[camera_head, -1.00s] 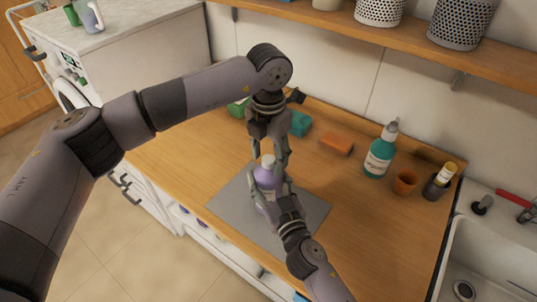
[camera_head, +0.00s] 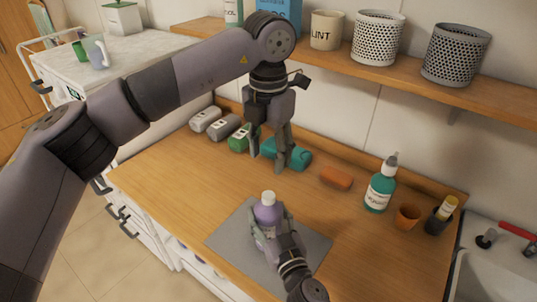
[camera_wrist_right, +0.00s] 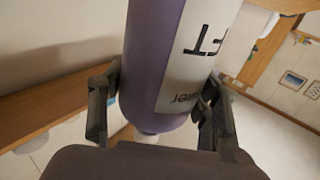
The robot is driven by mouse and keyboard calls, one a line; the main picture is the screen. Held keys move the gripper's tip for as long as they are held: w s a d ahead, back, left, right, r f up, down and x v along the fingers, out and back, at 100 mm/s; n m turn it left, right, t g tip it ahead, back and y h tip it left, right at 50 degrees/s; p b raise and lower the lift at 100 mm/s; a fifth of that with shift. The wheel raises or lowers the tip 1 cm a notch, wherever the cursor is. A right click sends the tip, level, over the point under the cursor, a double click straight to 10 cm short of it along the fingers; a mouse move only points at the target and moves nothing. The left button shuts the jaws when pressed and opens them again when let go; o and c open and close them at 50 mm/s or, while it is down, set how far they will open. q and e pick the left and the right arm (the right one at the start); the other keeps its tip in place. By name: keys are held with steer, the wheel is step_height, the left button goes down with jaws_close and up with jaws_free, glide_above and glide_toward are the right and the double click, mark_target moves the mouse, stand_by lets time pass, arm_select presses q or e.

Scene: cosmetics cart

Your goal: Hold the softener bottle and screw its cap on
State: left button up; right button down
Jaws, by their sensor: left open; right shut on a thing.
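The softener bottle (camera_head: 266,214) is purple and stands upright on the grey mat (camera_head: 308,243). A white cap (camera_head: 268,196) sits on its top; how tight it is cannot be told. My right gripper (camera_head: 268,224) is shut around the bottle's body from the front. In the right wrist view the purple bottle (camera_wrist_right: 150,60) with its white label (camera_wrist_right: 188,65) lies between the fingers of my right gripper (camera_wrist_right: 156,105). My left gripper (camera_head: 268,160) is open and empty, pointing down above and behind the cap, clear of it.
A teal pump bottle (camera_head: 379,188), an orange cup (camera_head: 407,216) and a dark container (camera_head: 438,218) stand at the right, near the sink (camera_head: 490,280). An orange sponge (camera_head: 336,178) and several rolled items lie along the wall. A shelf (camera_head: 430,84) runs above. The counter's middle is mostly clear.

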steer(key=shift+c, duration=2.4)
jaws_free()
steer(key=shift+s, duration=0.1)
steer(key=v, duration=1.2)
